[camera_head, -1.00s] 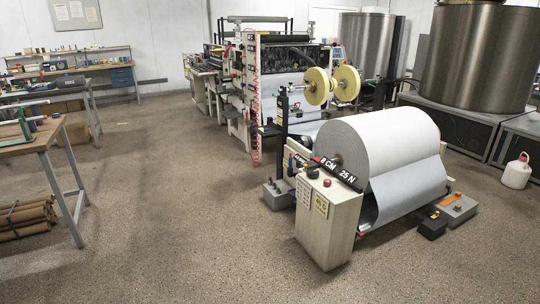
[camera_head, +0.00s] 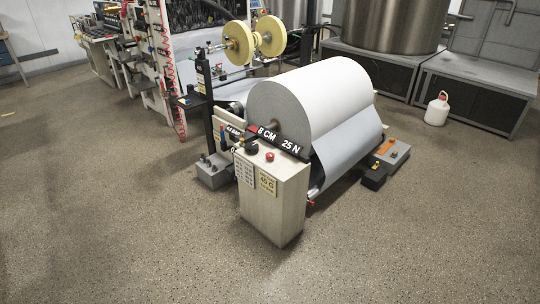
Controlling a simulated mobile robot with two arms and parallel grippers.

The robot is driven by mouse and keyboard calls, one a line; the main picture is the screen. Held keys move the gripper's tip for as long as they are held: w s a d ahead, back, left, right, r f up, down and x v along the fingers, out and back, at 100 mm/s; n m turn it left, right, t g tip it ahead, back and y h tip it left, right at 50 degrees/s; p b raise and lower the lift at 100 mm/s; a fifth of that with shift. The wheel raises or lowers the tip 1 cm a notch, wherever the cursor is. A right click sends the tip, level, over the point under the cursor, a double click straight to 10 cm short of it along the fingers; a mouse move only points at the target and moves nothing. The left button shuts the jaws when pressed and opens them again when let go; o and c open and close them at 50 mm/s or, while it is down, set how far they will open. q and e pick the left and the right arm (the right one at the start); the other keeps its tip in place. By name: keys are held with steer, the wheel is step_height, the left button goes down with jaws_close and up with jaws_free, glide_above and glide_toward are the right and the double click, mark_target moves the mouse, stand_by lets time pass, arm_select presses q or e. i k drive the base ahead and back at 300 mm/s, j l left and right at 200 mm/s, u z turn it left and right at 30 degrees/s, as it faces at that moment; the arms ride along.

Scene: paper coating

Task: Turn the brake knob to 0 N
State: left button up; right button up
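The brake stand is a pale control cabinet (camera_head: 273,205) in front of the paper roll. Its sloped top carries a black knob (camera_head: 251,148), a red button (camera_head: 269,156) and a black display strip (camera_head: 280,142) reading "8 CM 25 N". Which way the knob points is too small to tell. A large white paper roll (camera_head: 335,95) sits behind the cabinet, its sheet hanging down to the right. Neither of my grippers shows in the head view.
A white jug (camera_head: 437,109) stands farther right. The floor in front and to the left (camera_head: 100,220) is clear.

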mark_target(269, 156)
steer(key=i+u, duration=0.3)
steer(key=i, duration=0.55)
steer(key=i+l+u, duration=0.25)
steer(key=i, duration=0.6)
steer(key=j, duration=0.1)
